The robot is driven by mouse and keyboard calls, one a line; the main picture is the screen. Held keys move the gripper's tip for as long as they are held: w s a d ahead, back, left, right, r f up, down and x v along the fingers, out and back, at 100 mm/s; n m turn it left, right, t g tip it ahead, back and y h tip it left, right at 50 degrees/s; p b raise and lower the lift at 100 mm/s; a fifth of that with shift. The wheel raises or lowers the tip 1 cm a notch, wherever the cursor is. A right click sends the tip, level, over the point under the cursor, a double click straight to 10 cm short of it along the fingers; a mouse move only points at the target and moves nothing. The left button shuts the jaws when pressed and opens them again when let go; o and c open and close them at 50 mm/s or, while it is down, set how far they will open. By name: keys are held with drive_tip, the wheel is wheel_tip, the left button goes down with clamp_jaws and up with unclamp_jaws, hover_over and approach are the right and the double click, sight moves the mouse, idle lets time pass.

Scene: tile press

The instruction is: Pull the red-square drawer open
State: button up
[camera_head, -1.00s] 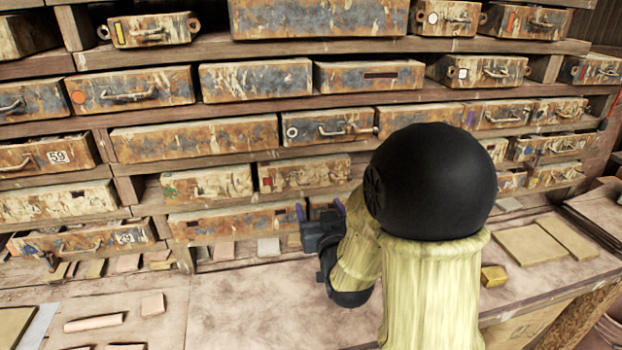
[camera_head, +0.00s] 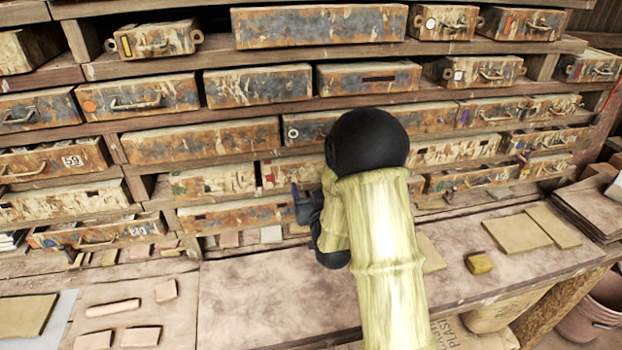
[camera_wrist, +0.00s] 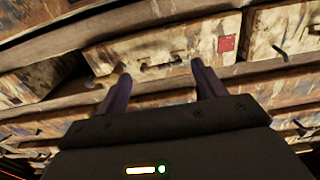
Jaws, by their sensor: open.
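The red-square drawer (camera_wrist: 170,45) is in the wrist view, a worn cream and brown front with a red square (camera_wrist: 227,43) and a handle (camera_wrist: 162,65). It looks shut in its shelf. My gripper (camera_wrist: 160,78) is open and empty, its two dark fingers pointing at the drawer, one to either side of the handle. I cannot tell whether they touch it. In the head view the drawer front (camera_head: 285,172) shows in the middle of the shelves, partly hidden by my arm. One finger of my gripper (camera_head: 300,200) shows just below it.
A green-marked drawer (camera_head: 212,182) is to the left on the same shelf, and a long drawer (camera_head: 236,217) is below. The wooden bench (camera_head: 270,300) is mostly clear in front. Tiles (camera_head: 530,232) and a small yellow block (camera_head: 479,263) lie at right.

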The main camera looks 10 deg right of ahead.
drive_tip(key=shift+w, duration=0.7)
